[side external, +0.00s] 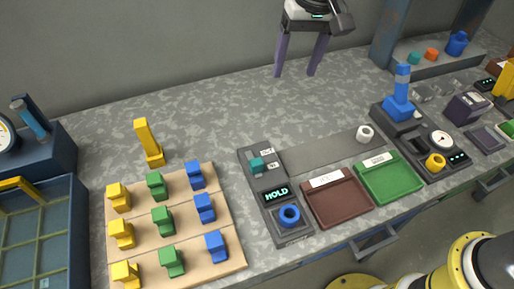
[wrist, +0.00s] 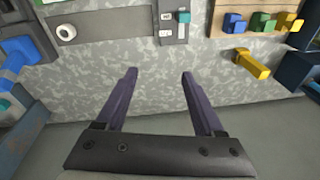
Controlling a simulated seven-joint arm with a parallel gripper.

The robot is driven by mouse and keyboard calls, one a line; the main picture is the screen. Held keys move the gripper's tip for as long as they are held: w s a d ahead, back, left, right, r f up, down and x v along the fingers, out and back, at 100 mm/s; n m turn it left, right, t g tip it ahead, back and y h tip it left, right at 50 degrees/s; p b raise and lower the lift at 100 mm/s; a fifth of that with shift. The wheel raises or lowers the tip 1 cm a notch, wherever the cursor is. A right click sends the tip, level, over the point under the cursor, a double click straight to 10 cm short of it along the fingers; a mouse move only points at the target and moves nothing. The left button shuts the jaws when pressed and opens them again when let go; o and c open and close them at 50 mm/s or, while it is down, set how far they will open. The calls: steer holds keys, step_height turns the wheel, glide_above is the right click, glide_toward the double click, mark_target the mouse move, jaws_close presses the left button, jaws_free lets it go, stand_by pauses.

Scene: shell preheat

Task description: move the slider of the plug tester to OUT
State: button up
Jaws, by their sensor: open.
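The plug tester (side external: 252,180) is a dark grey unit on the bench with a teal slider knob (side external: 257,164) near its back end. Two small white labels stand beside the slider; their print is too small to read surely. A green HOLD display (side external: 277,193) and a blue ring (side external: 289,215) in a socket lie in front of it. In the wrist view the slider knob (wrist: 184,17) is at the top edge, beside the upper label. My gripper (side external: 296,72) is open and empty, high above the bench behind the tester; its fingers (wrist: 159,74) show clearly.
A brown tray (side external: 336,203) and green tray (side external: 389,183) are on the right. A white ring (side external: 366,132) lies behind them. The bench behind the tester is clear.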

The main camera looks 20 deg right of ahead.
steer(key=n+g, duration=0.2)
glide_above(256, 161)
step_height(256, 161, down, 10)
steer(key=shift+h, duration=0.4)
step_height(256, 161, down, 14)
steer(key=shift+s, duration=0.1)
steer(key=shift+c, duration=0.2)
jaws_close()
steer(key=shift+r, duration=0.1)
stand_by(0.5)
